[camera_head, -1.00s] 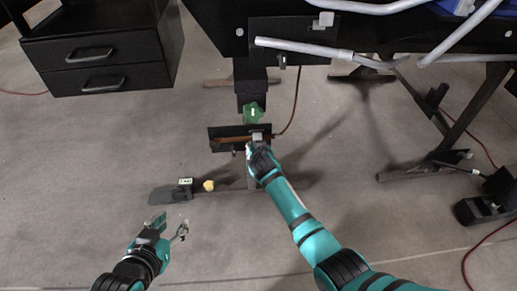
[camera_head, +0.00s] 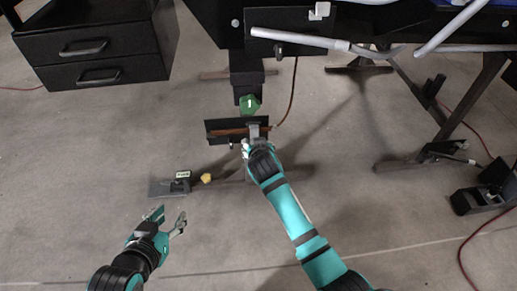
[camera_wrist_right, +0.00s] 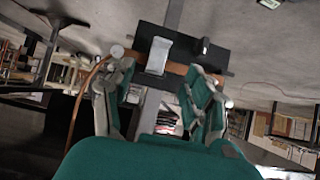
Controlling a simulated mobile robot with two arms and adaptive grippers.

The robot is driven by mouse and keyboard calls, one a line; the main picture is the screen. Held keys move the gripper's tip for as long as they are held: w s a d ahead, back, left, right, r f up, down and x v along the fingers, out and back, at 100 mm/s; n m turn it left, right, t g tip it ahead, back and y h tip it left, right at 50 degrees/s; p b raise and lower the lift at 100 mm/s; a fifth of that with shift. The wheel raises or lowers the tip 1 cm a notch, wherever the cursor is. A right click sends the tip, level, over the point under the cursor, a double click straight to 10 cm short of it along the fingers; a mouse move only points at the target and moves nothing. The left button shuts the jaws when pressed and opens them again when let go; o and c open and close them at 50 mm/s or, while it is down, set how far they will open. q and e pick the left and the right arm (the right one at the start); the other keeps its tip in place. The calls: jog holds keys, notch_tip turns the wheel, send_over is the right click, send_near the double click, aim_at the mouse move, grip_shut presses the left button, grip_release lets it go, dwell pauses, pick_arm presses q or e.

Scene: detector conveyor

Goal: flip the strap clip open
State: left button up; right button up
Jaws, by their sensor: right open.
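The strap clip is a grey piece (camera_head: 254,130) on a black plate (camera_head: 222,126) crossed by a brown strap (camera_head: 229,132). In the right wrist view the clip (camera_wrist_right: 159,54) stands as a pale flat lever in front of the plate and strap. My right gripper (camera_head: 251,145) is at the clip's near side in the head view. In the right wrist view its teal fingers (camera_wrist_right: 162,88) are spread apart, with the clip between and beyond them. Contact cannot be told. My left gripper (camera_head: 170,215) is open and empty, low at the left, away from the plate.
A green block marked 1 (camera_head: 250,104) sits just behind the plate. A black table with grey pipes (camera_head: 300,40) overhangs the back. A brown cable (camera_head: 293,92) hangs behind the clip.

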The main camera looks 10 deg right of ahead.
jog(key=v, duration=0.5)
jog(key=shift+s, duration=0.1)
dwell(0.3)
